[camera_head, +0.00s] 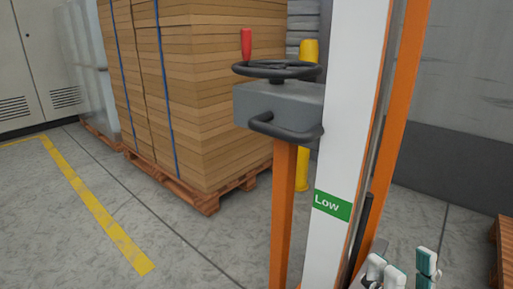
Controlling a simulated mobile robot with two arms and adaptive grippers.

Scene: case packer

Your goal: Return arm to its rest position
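My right gripper (410,270) shows at the bottom right edge of the head view, with white finger parts and teal pads. Its fingertips stand apart with a gap between them, and I see nothing held there. The lower part of the gripper and most of its arm are cut off by the picture's edge. It is just right of the foot of the white and orange machine post (345,130). My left gripper is not in view.
A black handwheel (276,69) with a red handle (246,43) sits on a grey gearbox (275,105). A green "Low" label (332,205) is on the post. Behind stand stacked cardboard (205,90) on a wooden pallet (205,200) and a yellow post (303,170). Floor at left is clear.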

